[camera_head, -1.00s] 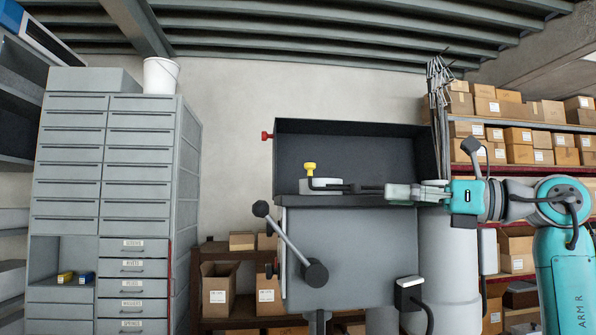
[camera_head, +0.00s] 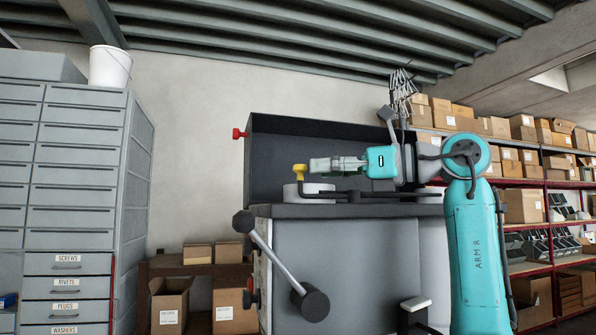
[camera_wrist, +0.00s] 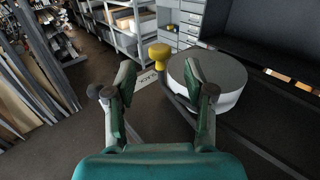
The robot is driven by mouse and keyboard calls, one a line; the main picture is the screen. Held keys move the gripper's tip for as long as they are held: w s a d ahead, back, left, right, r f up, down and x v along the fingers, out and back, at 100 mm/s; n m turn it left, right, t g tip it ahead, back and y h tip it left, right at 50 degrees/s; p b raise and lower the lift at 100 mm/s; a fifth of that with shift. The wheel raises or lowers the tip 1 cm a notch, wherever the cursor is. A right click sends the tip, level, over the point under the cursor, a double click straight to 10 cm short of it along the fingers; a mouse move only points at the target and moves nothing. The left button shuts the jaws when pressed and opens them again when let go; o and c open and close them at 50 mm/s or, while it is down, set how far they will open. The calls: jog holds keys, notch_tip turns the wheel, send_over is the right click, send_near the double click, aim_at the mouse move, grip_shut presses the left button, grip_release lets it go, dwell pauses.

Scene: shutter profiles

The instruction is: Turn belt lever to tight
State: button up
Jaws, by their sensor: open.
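A lever with a yellow knob (camera_head: 300,172) stands on the grey machine's top, beside a round pale disc (camera_head: 318,190). In the wrist view the yellow knob (camera_wrist: 159,53) shows just beyond my fingertips, between them in the picture, with its dark rod running down behind the right finger. My gripper (camera_head: 313,165) is open and empty, immediately right of the knob in the head view. In the wrist view my gripper (camera_wrist: 160,82) has its fingers spread wide. I cannot tell whether a finger touches the knob. No tight marking is readable.
A long lever with a black knob (camera_head: 243,222) is on the machine's front. A red knob (camera_head: 239,133) sticks out at the dark back panel's (camera_head: 330,140) left edge. Grey drawer cabinets (camera_head: 70,190) stand left, and shelves of boxes (camera_head: 525,205) stand right.

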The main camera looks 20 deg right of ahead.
aim_at(300, 170)
jog(key=shift+x, duration=2.8)
grip_shut()
